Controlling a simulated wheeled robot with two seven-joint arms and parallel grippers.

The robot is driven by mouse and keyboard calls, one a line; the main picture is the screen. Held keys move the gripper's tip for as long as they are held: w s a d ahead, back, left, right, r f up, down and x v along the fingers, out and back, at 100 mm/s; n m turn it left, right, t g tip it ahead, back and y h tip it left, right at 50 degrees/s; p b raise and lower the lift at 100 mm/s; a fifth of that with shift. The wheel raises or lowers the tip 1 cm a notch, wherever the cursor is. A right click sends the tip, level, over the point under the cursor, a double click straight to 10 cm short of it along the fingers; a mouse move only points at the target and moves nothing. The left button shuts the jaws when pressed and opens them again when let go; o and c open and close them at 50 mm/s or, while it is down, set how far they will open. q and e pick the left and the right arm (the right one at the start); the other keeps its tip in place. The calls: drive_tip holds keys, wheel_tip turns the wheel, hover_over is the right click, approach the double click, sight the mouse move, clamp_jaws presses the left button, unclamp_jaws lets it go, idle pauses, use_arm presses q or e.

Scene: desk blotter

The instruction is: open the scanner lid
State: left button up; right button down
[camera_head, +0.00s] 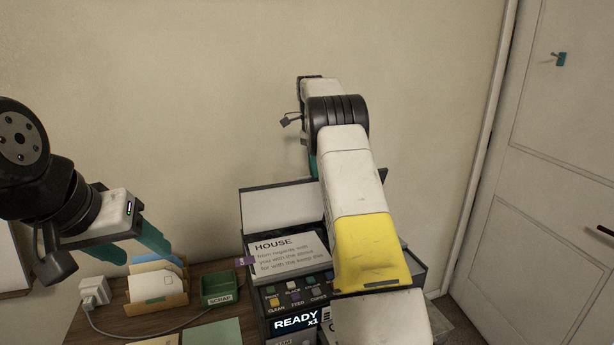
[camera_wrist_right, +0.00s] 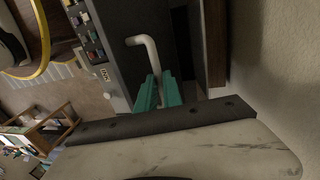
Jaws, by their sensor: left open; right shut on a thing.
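The scanner (camera_head: 292,300) stands on the desk with a lit READY panel and coloured buttons. Its lid (camera_head: 283,206), a pale panel with a dark border, appears raised behind a printed page (camera_head: 287,256) headed HOUSE. My right arm covers the right part of the scanner and lid. My right gripper (camera_head: 312,166) is mostly hidden behind its arm in the head view. In the right wrist view its teal fingers (camera_wrist_right: 157,88) are shut on a cream bent handle (camera_wrist_right: 148,48) beside a dark panel. My left gripper (camera_head: 148,256) is open and empty above the card holder, left of the scanner.
A wooden holder with cards (camera_head: 157,288), a green SCRAP tray (camera_head: 219,287) and a white plug block (camera_head: 94,291) with a cable stand left of the scanner. The wall is close behind. A door (camera_head: 555,170) is at the right.

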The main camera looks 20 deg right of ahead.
drive_tip(key=shift+w+a+f, duration=0.1)
drive_tip(key=shift+w+f, duration=0.25)
drive_tip(key=c, duration=1.5)
unclamp_jaws()
drive_tip(key=shift+r, duration=0.1)
drive_tip(key=shift+r, duration=0.1)
drive_tip(key=s+a+r, duration=0.1)
drive_tip(key=s, duration=0.4)
drive_tip(key=s+a+r, duration=0.2)
drive_tip(key=s, duration=0.3)
drive_tip(key=s+a+r, duration=0.1)
drive_tip(key=s+a, duration=0.1)
drive_tip(key=s, duration=0.3)
drive_tip(key=shift+a+r, duration=0.1)
drive_tip(key=shift+r, duration=0.3)
